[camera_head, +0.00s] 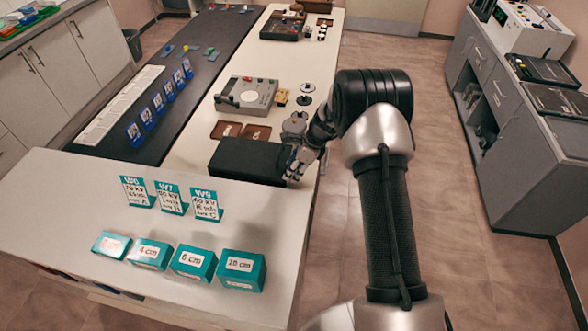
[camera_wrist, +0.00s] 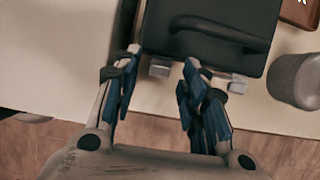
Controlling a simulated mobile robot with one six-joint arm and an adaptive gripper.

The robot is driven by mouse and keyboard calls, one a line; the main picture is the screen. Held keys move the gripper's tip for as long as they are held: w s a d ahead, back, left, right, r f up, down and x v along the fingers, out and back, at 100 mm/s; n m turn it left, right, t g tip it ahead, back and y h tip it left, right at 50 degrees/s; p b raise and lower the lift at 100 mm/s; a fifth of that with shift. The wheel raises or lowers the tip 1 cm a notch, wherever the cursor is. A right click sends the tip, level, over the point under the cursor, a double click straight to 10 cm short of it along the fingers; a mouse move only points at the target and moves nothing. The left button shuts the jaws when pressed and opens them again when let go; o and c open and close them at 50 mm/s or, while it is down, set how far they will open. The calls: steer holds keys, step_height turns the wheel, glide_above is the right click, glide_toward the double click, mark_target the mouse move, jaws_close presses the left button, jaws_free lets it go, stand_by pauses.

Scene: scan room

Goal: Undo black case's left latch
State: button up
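The black case (camera_head: 245,160) lies closed on the pale bench, near the aisle edge. In the wrist view the case (camera_wrist: 265,15) shows its dark handle (camera_wrist: 220,32) and two small grey latches along its near edge. The left latch (camera_wrist: 160,67) lies between my fingertips, with a gap on both sides. The right latch (camera_wrist: 237,84) is outside my fingers, to the right. My gripper (camera_wrist: 162,60) is open and empty at the case's edge; in the head view my gripper (camera_head: 294,166) is at the case's right end. The latches cannot be made out there.
A grey cylindrical object (camera_wrist: 297,80) stands right of the case. Brown trays (camera_head: 256,133) and a grey device (camera_head: 246,95) lie behind it. Teal cards (camera_head: 170,198) and teal boxes (camera_head: 193,263) stand in front. The aisle floor (camera_head: 440,170) is clear.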

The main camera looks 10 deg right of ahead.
jaws_close()
stand_by(0.5)
steer(key=shift+d+f+b, duration=0.1)
steer(key=shift+d+b, duration=0.05)
steer(key=shift+b, duration=0.2)
steer(key=d+y+b, duration=0.1)
steer(key=b, duration=0.1)
steer(key=s+d+f+t+y+b, duration=0.1)
steer(key=y+b, duration=0.1)
steer(key=b, duration=0.1)
steer(key=d+f+t+y+b, duration=0.1)
steer(key=b, duration=0.2)
steer(key=shift+s+d+f+y, duration=0.1)
steer(key=shift+s+f+y, duration=0.1)
steer(key=shift+y, duration=0.1)
steer(key=f+y+b, duration=0.1)
steer(key=b, duration=0.1)
steer(key=d+t+y+b, duration=0.1)
steer(key=y+b, duration=0.1)
steer(key=shift+s+d+f, duration=0.25)
steer(key=shift+s+f, duration=0.05)
steer(key=shift+f, duration=0.05)
steer(key=shift+s+d+f+t+y+b, duration=0.1)
steer(key=shift+d+f+t+y+b, duration=0.1)
steer(key=shift+f+t+y+b, duration=0.35)
steer(key=shift+s+d+f+t+y+b, duration=0.15)
steer(key=shift+d+y+b, duration=0.1)
steer(key=shift+y, duration=0.5)
steer(key=shift+a, duration=0.1)
